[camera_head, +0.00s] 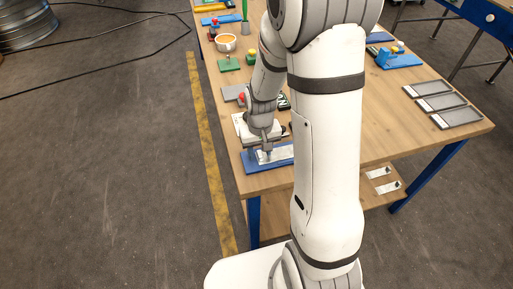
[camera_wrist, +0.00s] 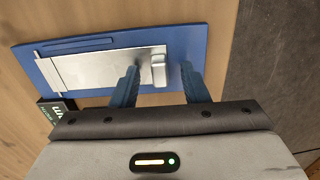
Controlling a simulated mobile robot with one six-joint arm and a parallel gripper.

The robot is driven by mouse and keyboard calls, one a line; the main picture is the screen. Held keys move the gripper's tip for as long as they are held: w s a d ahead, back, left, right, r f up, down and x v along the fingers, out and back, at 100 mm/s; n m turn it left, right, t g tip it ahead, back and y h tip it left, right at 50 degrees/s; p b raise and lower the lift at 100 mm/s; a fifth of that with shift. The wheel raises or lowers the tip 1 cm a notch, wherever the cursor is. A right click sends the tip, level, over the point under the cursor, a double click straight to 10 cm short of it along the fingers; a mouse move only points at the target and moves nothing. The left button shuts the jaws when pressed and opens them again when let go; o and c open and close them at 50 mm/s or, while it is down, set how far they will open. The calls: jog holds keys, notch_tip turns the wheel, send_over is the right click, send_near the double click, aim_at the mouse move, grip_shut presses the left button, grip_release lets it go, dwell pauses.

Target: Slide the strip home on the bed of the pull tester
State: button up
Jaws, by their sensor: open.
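The blue bed (camera_wrist: 190,40) of the pull tester lies flat on the wooden table; in the head view it shows at the table's near left corner (camera_head: 252,167). A silver metal strip (camera_wrist: 95,68) lies along the bed, with a small raised light block (camera_wrist: 158,70) at its right end. My gripper (camera_wrist: 159,67) is open, its two blue fingers on either side of the block. I see gaps between fingers and block, and cannot tell their height. In the head view my gripper (camera_head: 266,153) is over the bed, and my arm hides part of it.
A black labelled box (camera_wrist: 56,110) stands beside the bed's left end. Grey trays (camera_head: 435,103) lie at the table's right. An orange-filled bowl (camera_head: 226,42) and a green block (camera_head: 229,64) stand farther back. Strip-like pieces (camera_head: 378,173) lie on the lower shelf.

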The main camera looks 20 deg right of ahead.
grip_shut()
jog(key=c, duration=0.7)
grip_release()
grip_shut()
jog(key=shift+a, duration=0.15)
jog(key=shift+a+r, duration=0.2)
jog(key=shift+a, duration=2.4)
notch_tip(320, 180, up, 7)
jog(key=p, duration=0.4)
jog(key=shift+p, duration=0.3)
